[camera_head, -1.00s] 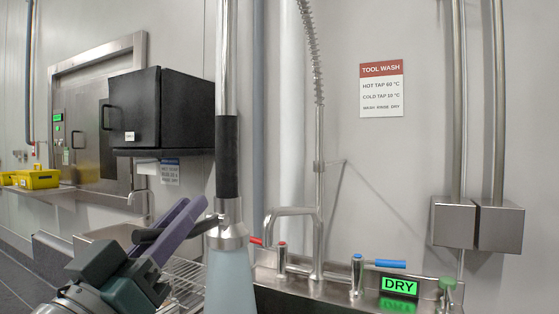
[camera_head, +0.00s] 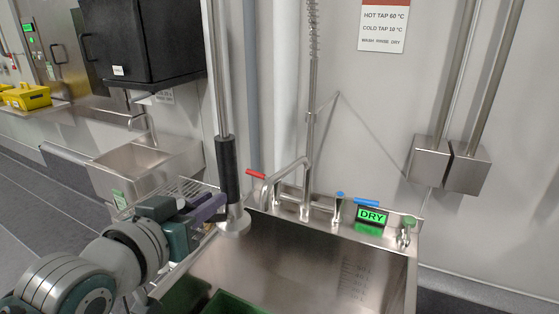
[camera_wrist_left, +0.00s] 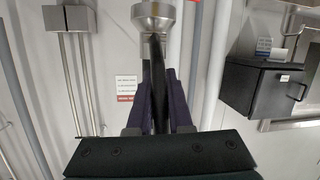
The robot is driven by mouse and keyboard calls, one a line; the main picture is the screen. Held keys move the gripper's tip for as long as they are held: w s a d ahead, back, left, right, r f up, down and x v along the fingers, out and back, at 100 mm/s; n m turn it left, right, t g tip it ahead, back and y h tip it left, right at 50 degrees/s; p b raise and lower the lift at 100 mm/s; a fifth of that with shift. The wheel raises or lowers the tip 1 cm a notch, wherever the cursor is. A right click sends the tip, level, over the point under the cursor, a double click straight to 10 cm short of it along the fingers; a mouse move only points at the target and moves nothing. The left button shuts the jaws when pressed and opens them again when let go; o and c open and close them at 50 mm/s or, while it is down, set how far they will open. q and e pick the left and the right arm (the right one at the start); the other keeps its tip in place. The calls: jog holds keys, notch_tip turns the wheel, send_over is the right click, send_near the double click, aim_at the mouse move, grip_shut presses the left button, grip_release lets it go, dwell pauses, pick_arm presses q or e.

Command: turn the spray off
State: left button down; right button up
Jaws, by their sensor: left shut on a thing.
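The spray hose head (camera_head: 234,220) is a metal bell below a black grip (camera_head: 227,168), hanging upright over the left part of the steel sink. No water shows below it. My left gripper (camera_head: 214,205), with purple fingers, is beside the head and shut on its dark lever. In the left wrist view, which is turned upside down, the fingers (camera_wrist_left: 160,100) close around the dark lever (camera_wrist_left: 157,85) under the metal head (camera_wrist_left: 152,12). My fingers hide part of the lever in the head view. My right gripper is not in view.
The steel sink (camera_head: 330,262) has a red-handled tap (camera_head: 256,174), a blue-handled tap (camera_head: 366,203) and a green knob (camera_head: 408,222). A lit sign reads DRY (camera_head: 372,216). A green crate (camera_head: 232,303) is in the sink's near left. A wire rack (camera_head: 192,188) lies behind my gripper.

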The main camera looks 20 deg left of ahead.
pick_arm(q)
jog(key=shift+w+p, duration=0.1)
jog(key=shift+p, duration=0.2)
jog(key=shift+g, duration=0.3)
jog(key=c, duration=0.8)
grip_release()
jog(key=shift+c, duration=0.2)
jog(key=v, duration=1)
